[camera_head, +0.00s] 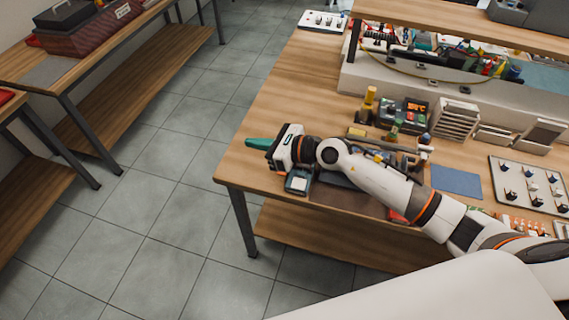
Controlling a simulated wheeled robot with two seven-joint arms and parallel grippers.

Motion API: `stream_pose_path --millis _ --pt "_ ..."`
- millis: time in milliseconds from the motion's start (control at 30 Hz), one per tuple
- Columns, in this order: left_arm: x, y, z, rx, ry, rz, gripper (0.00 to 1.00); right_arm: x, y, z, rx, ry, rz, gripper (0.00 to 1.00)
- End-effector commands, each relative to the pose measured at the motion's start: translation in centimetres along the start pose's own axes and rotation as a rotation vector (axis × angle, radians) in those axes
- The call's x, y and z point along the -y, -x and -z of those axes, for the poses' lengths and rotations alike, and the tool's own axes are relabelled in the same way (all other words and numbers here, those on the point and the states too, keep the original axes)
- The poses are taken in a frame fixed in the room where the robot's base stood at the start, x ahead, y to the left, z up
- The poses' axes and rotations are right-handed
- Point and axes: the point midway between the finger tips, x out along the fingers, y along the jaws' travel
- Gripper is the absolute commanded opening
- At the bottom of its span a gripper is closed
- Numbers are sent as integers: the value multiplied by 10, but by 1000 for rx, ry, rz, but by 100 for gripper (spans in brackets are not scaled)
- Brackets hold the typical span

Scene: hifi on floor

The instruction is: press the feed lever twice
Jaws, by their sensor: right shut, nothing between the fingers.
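My right arm reaches in from the lower right across the wooden workbench (310,85). My right gripper (259,143) points left, with its green fingertips closed together and empty, over the left edge of the bench. I cannot pick out a feed lever for certain. A small dark blue device with a pale top (298,182) sits just below the gripper in the picture, near the bench's front left corner. More equipment behind the forearm is partly hidden by it. My left gripper is not in view.
A soldering station with a lit display (414,112), a yellow bottle (370,95) and a grey slotted rack (455,120) stand behind my arm. A blue mat (456,180) and a switch panel (530,185) lie at right. Tiled floor (170,190) is clear at left.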

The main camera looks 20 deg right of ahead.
Motion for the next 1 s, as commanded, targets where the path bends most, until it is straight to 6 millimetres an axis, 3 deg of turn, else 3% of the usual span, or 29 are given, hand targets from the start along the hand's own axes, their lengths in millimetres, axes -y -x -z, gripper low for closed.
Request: stream_pose_path --millis 100,300,500,1000 --pt "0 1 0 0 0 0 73 -26 9 -20 221 315 11 0" --pt "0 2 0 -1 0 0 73 -69 32 -43 489 618 0 0" --pt "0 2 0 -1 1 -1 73 -83 40 -48 564 690 -7 0" --pt "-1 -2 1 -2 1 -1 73 -82 38 -56 563 687 -6 0"
